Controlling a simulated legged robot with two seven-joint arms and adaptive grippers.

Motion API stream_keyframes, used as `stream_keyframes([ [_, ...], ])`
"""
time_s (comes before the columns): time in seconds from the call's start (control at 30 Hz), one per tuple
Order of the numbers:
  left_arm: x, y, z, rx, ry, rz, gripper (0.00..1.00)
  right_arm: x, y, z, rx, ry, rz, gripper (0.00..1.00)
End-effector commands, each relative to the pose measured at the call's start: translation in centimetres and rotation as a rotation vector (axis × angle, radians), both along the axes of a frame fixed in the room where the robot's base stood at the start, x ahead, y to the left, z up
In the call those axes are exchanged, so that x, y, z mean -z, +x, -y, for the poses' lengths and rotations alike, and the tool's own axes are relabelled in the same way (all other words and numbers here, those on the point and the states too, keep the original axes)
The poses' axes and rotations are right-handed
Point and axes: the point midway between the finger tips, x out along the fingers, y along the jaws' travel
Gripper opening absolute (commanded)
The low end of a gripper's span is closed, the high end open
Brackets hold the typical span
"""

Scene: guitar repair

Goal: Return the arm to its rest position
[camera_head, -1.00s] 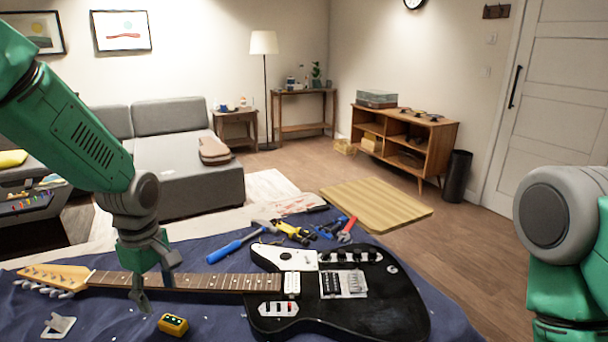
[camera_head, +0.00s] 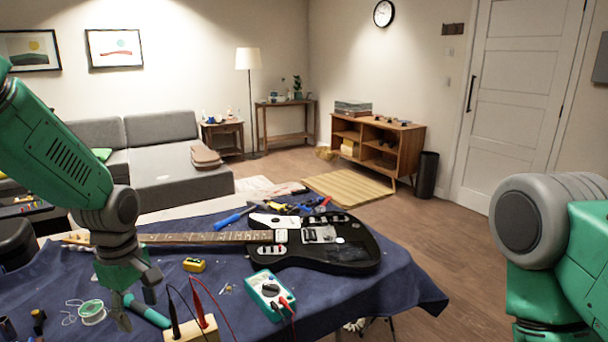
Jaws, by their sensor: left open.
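My left gripper (camera_head: 136,302) hangs with its fingers down over the left part of the blue-covered table in the camera_head view. Its jaws are open, with nothing held between them. A teal tool handle (camera_head: 150,312) shows close beside the fingers; whether they touch it I cannot tell. My left arm (camera_head: 62,160) comes in from the upper left and hides the guitar's headstock in part. My right arm (camera_head: 545,225) shows at the right edge; its gripper is out of view.
The black electric guitar (camera_head: 345,255) lies across the table. A teal multimeter (camera_head: 270,291), a yellow box (camera_head: 194,265), a solder spool (camera_head: 92,312) and a wooden block with probes (camera_head: 190,333) lie in front. The blue cloth (camera_head: 400,292) is bare at the right.

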Motion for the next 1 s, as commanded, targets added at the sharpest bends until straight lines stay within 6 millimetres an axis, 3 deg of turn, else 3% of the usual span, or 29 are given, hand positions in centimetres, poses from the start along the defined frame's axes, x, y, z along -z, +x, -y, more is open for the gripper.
stream_keyframes([
  [0.07,0.0,0.0,-0.2,-0.001,-0.001,0.001,0.47,0.0,0.0,0.0,0.001,0.000,0.001,0.94],
  [0.3,4.7,-1.9,0.3,0.137,-0.011,-0.002,0.47,0.0,0.1,0.0,0.000,0.000,0.001,0.94],
  [0.57,10.7,-6.2,1.4,0.362,-0.016,0.006,0.47,0.0,0.0,0.0,0.000,0.000,0.001,0.94],
  [0.67,13.7,-8.7,1.8,0.483,-0.017,0.008,0.47,0.0,0.0,0.0,0.000,0.000,0.000,0.94],
  [0.77,17.2,-12.8,2.3,0.650,-0.018,0.008,0.47,0.0,0.0,0.0,0.000,0.000,0.000,0.94],
  [0.9,21.6,-20.8,2.6,0.956,-0.009,0.014,0.47,0.0,0.0,0.0,0.000,0.000,0.000,0.94],
  [1.0,22.8,-25.4,2.5,1.148,0.006,0.021,0.47,0.0,0.0,0.0,0.000,0.000,0.000,0.94],
])
